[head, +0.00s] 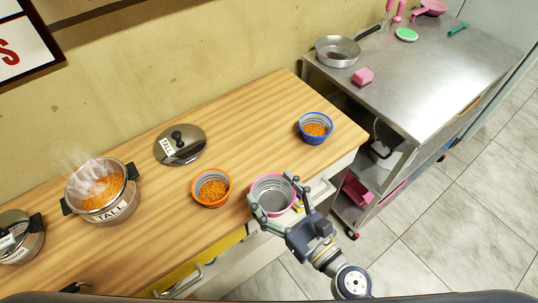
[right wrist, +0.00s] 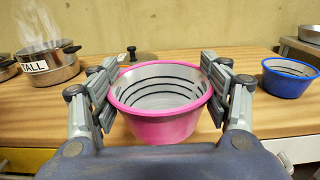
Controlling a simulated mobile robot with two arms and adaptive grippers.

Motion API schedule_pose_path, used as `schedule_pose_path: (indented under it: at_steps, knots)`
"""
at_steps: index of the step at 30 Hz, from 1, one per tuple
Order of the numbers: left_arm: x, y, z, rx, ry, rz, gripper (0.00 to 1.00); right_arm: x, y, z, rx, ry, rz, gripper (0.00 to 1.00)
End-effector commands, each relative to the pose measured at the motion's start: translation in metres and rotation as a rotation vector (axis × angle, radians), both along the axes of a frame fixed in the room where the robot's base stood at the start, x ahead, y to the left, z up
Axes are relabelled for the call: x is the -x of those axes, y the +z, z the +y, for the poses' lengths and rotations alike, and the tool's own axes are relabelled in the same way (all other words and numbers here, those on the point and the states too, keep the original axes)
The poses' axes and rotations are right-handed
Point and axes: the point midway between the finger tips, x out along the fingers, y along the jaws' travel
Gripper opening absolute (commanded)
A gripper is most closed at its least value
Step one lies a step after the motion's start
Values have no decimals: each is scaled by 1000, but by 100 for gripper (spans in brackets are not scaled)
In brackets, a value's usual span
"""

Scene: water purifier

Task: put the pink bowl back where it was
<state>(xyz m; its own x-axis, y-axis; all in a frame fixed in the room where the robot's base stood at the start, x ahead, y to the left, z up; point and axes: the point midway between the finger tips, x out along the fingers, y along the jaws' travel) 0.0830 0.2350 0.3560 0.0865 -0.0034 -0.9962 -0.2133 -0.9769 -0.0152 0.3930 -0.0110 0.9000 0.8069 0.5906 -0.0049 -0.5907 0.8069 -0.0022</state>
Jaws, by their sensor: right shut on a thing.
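The pink bowl (head: 273,196) is near the front edge of the wooden counter, right of the orange bowl. In the right wrist view the pink bowl (right wrist: 160,128) is upright between the two fingers, with dark rings inside and no food visible in it. My right gripper (head: 277,203) is shut on the pink bowl, one finger on each side. It also shows in the right wrist view (right wrist: 160,95). Whether the bowl's base touches the counter cannot be told. My left gripper is not in view.
An orange bowl (head: 211,188) and a blue bowl (head: 315,128) hold orange food. A steaming pot (head: 113,208) labelled TALL, its lid (head: 180,143) and another pot (head: 24,240) are at left. A steel cart (head: 425,85) stands right. Counter between the pink and blue bowls is clear.

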Motion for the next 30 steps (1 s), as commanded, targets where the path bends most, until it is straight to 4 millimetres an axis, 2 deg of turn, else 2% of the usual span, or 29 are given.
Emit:
schedule_pose_path:
  at_steps: [1, 5, 12, 15, 21, 27, 30]
  knots:
    - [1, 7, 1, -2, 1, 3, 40, -12, 4, 1, 0, -2, -4, 44]
    - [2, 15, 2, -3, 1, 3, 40, -47, 2, 3, 0, -3, -5, 44]
    - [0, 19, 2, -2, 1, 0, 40, -109, -7, 8, -1, -2, -4, 44]
    - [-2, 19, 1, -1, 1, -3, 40, -129, -10, 10, -1, -2, -3, 44]
    - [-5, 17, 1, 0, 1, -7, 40, -146, -14, 11, 0, -3, -1, 44]
    - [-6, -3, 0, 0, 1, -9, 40, -147, -43, 11, -2, -4, 1, 44]
    - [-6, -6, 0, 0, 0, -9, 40, -146, -49, 11, -2, -3, 1, 44]
